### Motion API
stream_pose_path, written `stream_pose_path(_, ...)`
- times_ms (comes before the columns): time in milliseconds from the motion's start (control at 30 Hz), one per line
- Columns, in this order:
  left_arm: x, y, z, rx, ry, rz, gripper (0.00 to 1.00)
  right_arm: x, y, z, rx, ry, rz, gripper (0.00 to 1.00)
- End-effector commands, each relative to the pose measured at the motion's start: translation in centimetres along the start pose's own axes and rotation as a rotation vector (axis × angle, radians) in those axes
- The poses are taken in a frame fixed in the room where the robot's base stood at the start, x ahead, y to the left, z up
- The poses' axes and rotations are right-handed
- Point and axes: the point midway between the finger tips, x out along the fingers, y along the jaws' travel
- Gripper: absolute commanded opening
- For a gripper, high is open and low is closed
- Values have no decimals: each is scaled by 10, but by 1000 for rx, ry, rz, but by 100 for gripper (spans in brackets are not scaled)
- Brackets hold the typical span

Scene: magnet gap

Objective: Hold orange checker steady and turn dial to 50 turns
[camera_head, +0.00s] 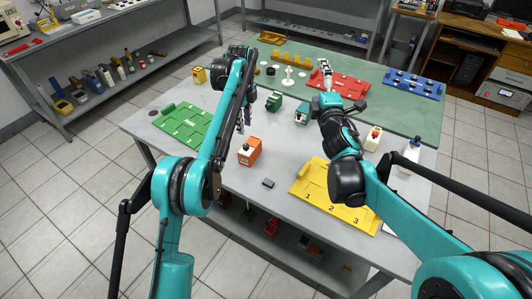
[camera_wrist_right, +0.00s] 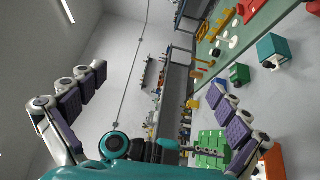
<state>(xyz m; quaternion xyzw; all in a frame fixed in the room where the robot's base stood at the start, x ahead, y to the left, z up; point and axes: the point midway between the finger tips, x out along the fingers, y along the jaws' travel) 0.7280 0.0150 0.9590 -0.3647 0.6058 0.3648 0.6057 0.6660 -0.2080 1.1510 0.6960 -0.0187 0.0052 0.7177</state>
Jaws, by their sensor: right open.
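The orange checker (camera_head: 249,152) is a small orange box on the grey table in the head view, with a dark round part on its near face. It also shows partly at the lower right edge of the right wrist view (camera_wrist_right: 272,165). My left gripper (camera_head: 241,122) hangs just above and behind the checker, partly hidden by its own arm; its finger opening cannot be made out. My right gripper (camera_head: 325,70) is raised over the far part of the table, away from the checker. Its two fingers are spread with nothing between them in the right wrist view (camera_wrist_right: 160,85). The dial's reading is too small to tell.
A teal box (camera_head: 302,113) and green box (camera_head: 273,101) stand behind the checker. A green tray (camera_head: 185,128) lies left, a yellow numbered board (camera_head: 313,184) right. A dark block (camera_head: 267,183) lies in front. A cream box (camera_head: 372,138) stands right of my right arm.

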Motion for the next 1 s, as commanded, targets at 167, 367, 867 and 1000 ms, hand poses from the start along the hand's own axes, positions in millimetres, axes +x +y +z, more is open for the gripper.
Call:
stream_pose_path(167,0,0,0,0,0,0,34,47,-15,-45,-400,201,137,100)
stream_pose_path(367,0,0,0,0,0,0,34,72,-79,-100,-837,456,276,100)
stream_pose_path(867,0,0,0,0,0,0,34,41,-312,-157,-1508,1062,512,100)
stream_pose_path(1000,0,0,0,0,0,0,34,36,-332,-159,-1546,1115,529,100)
